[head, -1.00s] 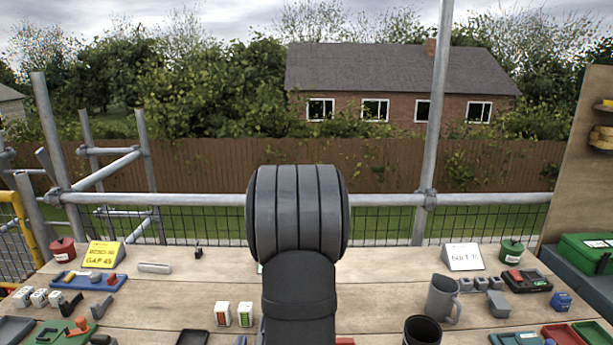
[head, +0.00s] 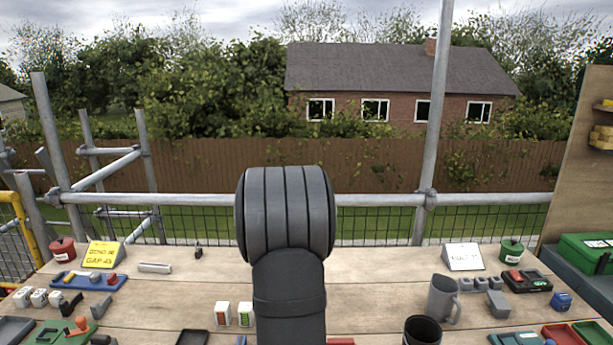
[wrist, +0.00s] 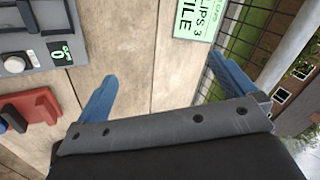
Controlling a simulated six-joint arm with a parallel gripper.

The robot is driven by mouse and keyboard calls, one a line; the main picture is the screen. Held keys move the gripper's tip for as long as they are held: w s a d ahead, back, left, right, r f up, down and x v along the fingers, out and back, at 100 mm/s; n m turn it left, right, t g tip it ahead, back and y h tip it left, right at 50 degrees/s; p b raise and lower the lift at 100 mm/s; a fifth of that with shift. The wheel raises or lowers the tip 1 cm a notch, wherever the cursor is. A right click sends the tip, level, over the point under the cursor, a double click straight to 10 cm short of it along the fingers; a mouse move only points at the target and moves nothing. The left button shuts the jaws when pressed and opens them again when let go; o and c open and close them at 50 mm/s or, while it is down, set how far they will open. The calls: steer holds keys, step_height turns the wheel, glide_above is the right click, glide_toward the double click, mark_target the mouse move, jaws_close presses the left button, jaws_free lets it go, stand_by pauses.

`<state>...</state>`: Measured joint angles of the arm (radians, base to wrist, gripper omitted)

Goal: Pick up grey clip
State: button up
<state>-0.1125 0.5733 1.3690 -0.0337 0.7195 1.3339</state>
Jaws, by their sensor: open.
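I cannot tell for certain which thing is the grey clip. Small grey pieces (head: 96,277) lie among coloured ones on a blue tray (head: 66,284) at the left of the bench in the head view. No clip can be made out between my fingers in the wrist view. My gripper (wrist: 163,68) has two blue fingers spread wide, with bare boards between them and nothing held. In the head view my own arm hides most of the gripper and the bench behind it.
A green-edged sign (wrist: 198,18), a grey device with a knob (wrist: 18,62) and a red block (wrist: 32,108) show in the wrist view. Two small white boxes (head: 234,314), a grey mug (head: 442,299) and a dark cup (head: 422,331) stand on the bench (head: 370,285). A grey bar (head: 155,268) lies at back left.

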steer(key=c, duration=0.7)
steer(key=w+d+m, duration=0.2)
steer(key=d+m, duration=0.1)
steer(key=d, duration=0.6)
steer(key=w+d+m, duration=0.2)
steer(key=d+m, duration=0.2)
steer(key=d, duration=0.5)
steer(key=m+g+h, duration=0.1)
steer(key=m, duration=1.6)
glide_above(502, 305)
steer(key=s, duration=0.6)
step_height(502, 305, down, 2)
steer(key=x, duration=1.1)
steer(key=a+x, duration=0.1)
steer(key=x, duration=0.5)
steer(key=shift+s+d+f, duration=0.1)
steer(key=shift+s+f, duration=0.05)
steer(key=shift+s, duration=0.1)
